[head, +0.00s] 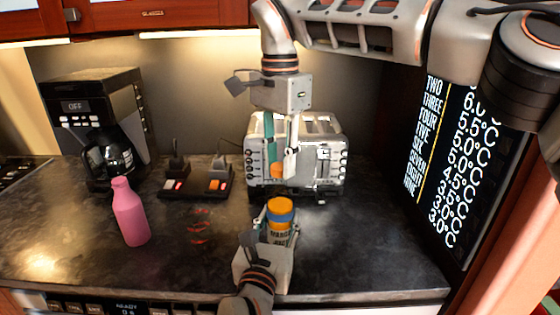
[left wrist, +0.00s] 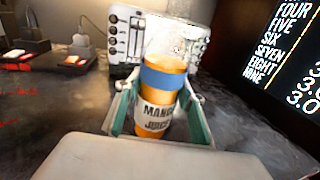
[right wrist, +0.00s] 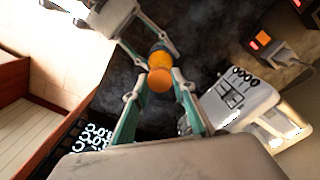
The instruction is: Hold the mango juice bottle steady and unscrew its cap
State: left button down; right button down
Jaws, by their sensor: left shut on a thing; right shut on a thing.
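The mango juice bottle (head: 281,217), orange with a blue band and a white label, stands upright near the counter's front. My left gripper (head: 274,232) is shut around its labelled lower part; the bottle also shows in the left wrist view (left wrist: 160,100). My right gripper (head: 279,170) points down above the bottle, shut on the orange cap (head: 277,170). The cap shows between its fingertips in the right wrist view (right wrist: 159,80). In the head view a gap separates the cap from the bottle top.
A silver toaster (head: 322,155) stands just behind the bottle and right gripper. A pink bottle (head: 129,212), a coffee maker (head: 100,125) and a black switch box (head: 195,182) are to the left. A dark text screen (head: 450,170) stands at right. The counter right of the bottle is clear.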

aim_at(280, 166)
jog(key=shift+r, duration=2.05)
pick_arm(q)
jog(key=c, duration=1.2)
grip_release()
